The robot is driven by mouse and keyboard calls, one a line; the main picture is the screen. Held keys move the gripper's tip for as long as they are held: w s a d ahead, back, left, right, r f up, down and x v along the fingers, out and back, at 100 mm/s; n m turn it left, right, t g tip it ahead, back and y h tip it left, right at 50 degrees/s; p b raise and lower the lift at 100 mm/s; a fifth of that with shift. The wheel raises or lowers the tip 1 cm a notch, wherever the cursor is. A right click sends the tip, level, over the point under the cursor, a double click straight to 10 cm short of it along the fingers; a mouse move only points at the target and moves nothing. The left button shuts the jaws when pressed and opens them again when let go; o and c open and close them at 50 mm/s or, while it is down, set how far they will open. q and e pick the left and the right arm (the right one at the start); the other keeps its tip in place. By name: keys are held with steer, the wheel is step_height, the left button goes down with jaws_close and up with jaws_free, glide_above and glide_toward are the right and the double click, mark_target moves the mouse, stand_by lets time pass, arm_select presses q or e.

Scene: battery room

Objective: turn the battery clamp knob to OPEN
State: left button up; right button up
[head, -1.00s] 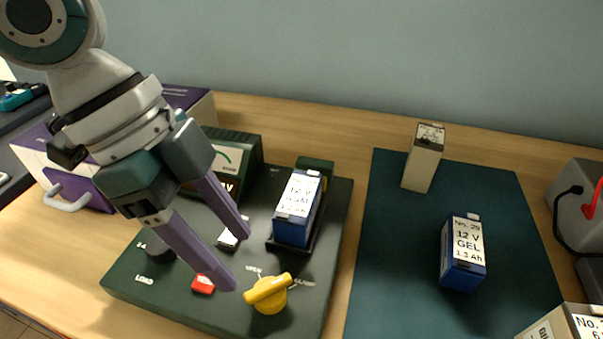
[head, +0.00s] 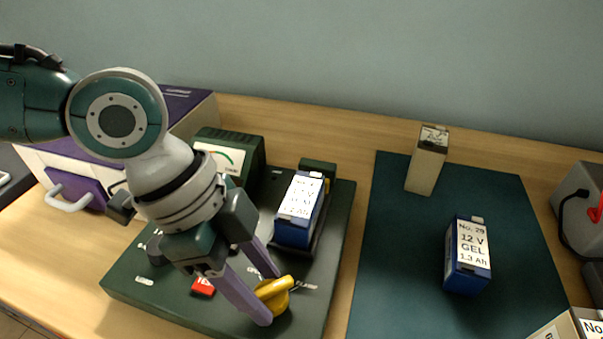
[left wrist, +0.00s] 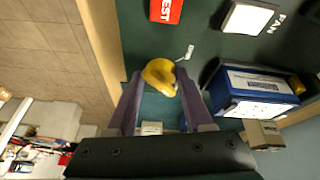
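The yellow clamp knob (head: 276,291) sits near the front right of the dark green test panel (head: 330,240). A blue battery (head: 299,210) with a white label stands in the panel's cradle behind the knob. My right gripper is out of view.
A red switch (head: 203,286) lies left of the knob, and a meter (head: 228,155) stands at the panel's back. To the right, a dark mat (head: 400,260) holds a blue battery (head: 467,255) and a beige one (head: 427,160). A purple-and-white case (head: 185,115) stands behind left.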

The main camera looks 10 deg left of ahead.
arm_select(q)
jaws_close()
